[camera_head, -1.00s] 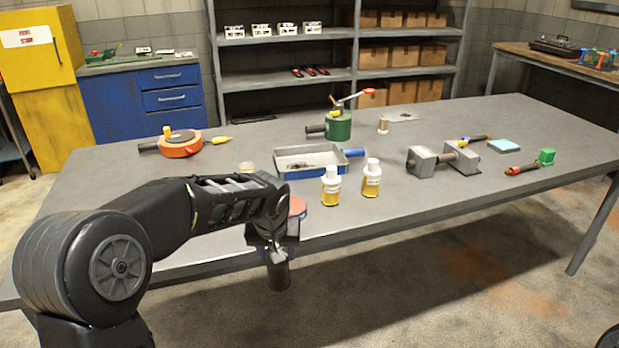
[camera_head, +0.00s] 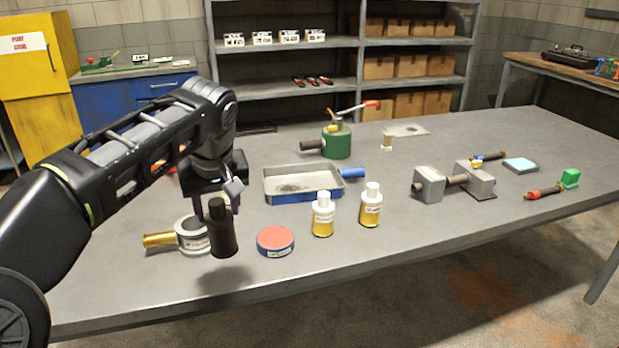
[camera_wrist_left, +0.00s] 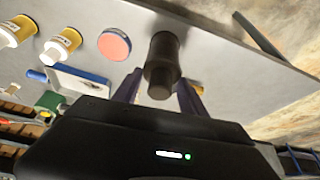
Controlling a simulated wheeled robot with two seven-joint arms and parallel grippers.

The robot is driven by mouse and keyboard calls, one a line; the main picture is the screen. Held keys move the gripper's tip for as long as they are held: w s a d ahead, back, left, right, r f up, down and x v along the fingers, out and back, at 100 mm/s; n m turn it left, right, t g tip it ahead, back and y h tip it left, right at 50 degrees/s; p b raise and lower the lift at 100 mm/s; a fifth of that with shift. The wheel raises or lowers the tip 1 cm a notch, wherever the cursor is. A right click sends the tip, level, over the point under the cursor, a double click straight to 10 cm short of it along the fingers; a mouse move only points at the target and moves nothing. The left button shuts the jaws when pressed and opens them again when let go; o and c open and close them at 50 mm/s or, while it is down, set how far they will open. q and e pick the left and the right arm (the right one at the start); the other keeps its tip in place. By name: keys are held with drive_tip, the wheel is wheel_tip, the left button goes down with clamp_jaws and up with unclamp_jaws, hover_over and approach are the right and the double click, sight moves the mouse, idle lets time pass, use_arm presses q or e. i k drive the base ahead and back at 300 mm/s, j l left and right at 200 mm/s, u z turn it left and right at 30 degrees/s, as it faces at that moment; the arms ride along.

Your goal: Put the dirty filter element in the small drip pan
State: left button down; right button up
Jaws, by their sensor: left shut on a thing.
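My left gripper (camera_head: 218,192) is shut on a dark, upright cylinder, which I take as the dirty filter element (camera_head: 222,236). It hangs over the left front of the table, apparently above the surface. The wrist view shows the filter element (camera_wrist_left: 163,62) between the two fingers of my left gripper (camera_wrist_left: 158,92). A shallow grey rectangular tray with a blue handle, which I take as the drip pan (camera_head: 303,196), lies behind and right of the filter element. A dark stain shows on its bottom. My right gripper is not in view.
A round grey thing with a brass handle (camera_head: 190,238) lies behind the filter element, partly hidden. A round red-topped tin (camera_head: 275,241) stands to its right. Two yellow-white bottles (camera_head: 322,216) (camera_head: 371,206) stand before the pan. A green can (camera_head: 337,143) stands behind it.

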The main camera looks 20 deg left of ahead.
sight(302, 187)
drive_tip(key=i, duration=1.5)
